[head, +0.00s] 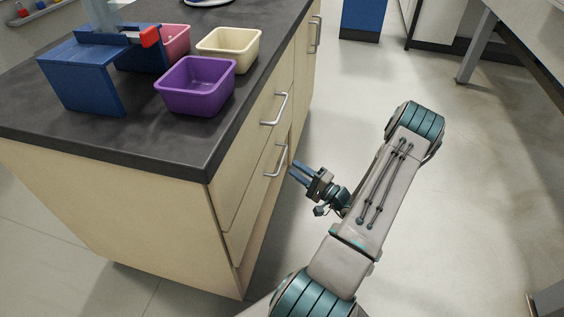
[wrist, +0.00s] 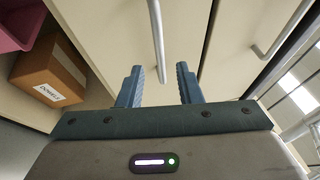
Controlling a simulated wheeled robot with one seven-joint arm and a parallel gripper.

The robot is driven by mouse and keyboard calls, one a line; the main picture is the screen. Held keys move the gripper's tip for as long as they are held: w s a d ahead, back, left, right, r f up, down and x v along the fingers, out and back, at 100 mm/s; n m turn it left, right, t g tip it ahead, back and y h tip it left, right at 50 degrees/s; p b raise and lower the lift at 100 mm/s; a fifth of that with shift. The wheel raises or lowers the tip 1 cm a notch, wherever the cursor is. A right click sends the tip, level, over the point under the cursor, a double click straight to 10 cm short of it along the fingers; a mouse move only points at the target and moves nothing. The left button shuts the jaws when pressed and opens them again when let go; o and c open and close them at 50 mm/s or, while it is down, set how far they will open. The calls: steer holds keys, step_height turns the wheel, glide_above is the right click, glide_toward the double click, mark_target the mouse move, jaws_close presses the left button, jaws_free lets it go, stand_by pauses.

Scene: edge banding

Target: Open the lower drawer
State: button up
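The lower drawer (head: 252,210) is in the side face of the wooden cabinet, flush with the front as far as I can see. Its metal bar handle (head: 279,162) also shows in the wrist view (wrist: 156,38). My gripper (head: 293,171) is open and empty, just right of this handle in the head view, fingers pointing at the cabinet. In the wrist view my gripper (wrist: 160,84) has its two blue fingers either side of the handle's near end. Whether the bar lies between the fingertips in depth, I cannot tell. The upper drawer handle (head: 275,108) is above.
The dark countertop (head: 150,140) overhangs, holding a purple bin (head: 196,86), a cream bin (head: 229,45) and a blue stand (head: 85,75). A labelled cardboard box (wrist: 48,72) and a pink bin (wrist: 15,25) sit beside the drawer in the wrist view.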

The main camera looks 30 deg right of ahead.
mark_target(282, 159)
steer(key=b+x, duration=0.1)
steer(key=x, duration=0.5)
steer(key=shift+w+a, duration=0.15)
steer(key=shift+w, duration=0.2)
jaws_close()
